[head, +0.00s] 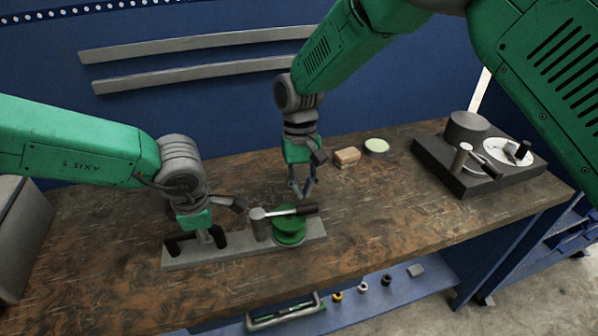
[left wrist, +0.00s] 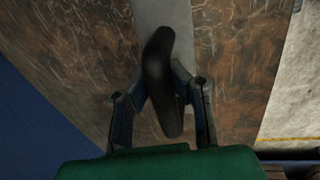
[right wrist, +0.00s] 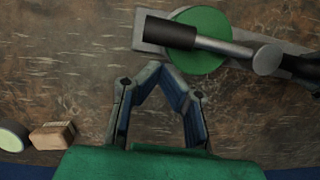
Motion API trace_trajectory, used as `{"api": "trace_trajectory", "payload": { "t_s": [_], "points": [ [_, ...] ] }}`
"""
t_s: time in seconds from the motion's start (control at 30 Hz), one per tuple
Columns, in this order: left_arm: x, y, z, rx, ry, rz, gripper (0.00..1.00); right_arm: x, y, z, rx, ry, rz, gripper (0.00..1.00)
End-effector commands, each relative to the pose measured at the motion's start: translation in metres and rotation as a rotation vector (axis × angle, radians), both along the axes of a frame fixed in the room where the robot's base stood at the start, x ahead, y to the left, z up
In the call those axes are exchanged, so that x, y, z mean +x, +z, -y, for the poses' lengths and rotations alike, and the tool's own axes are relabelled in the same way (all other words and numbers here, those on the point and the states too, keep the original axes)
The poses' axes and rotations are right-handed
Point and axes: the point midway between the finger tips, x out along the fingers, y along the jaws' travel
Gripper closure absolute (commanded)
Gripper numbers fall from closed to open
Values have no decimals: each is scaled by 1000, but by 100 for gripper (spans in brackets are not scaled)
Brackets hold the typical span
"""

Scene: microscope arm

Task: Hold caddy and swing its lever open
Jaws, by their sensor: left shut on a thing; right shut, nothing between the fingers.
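The caddy is a grey base plate (head: 240,247) lying on the wooden bench, with a black handle (left wrist: 162,80) at its left end. My left gripper (head: 208,236) is shut on this handle from above. A metal post (head: 258,224) carries the lever, a rod with a black grip (head: 307,210), which reaches right across the top of a green spool (head: 289,232). In the right wrist view the lever's grip (right wrist: 170,31) lies over the green disc (right wrist: 207,50). My right gripper (head: 302,190) is shut and empty, just behind the lever's grip and apart from it.
A small tan block (head: 347,157) and a round pale-green-topped tin (head: 376,146) lie behind to the right. A dark device (head: 465,170) with its own lever and white dial stands at the far right. The bench between is clear. A lower shelf (head: 400,290) holds small parts.

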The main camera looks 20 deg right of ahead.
Motion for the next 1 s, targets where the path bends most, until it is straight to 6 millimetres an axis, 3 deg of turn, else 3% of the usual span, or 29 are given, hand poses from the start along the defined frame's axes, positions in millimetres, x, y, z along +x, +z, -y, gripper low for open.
{"api": "trace_trajectory", "payload": {
  "t_s": [0.2, 1.0],
  "points": [
    [1, 1, 1, -3, -1, 2, 100, -10, -2, -1, 0, -1, 0, 100],
    [1, 1, 1, -2, 2, 2, 100, -19, -2, -1, 0, -74, -1, 100]
  ]
}}
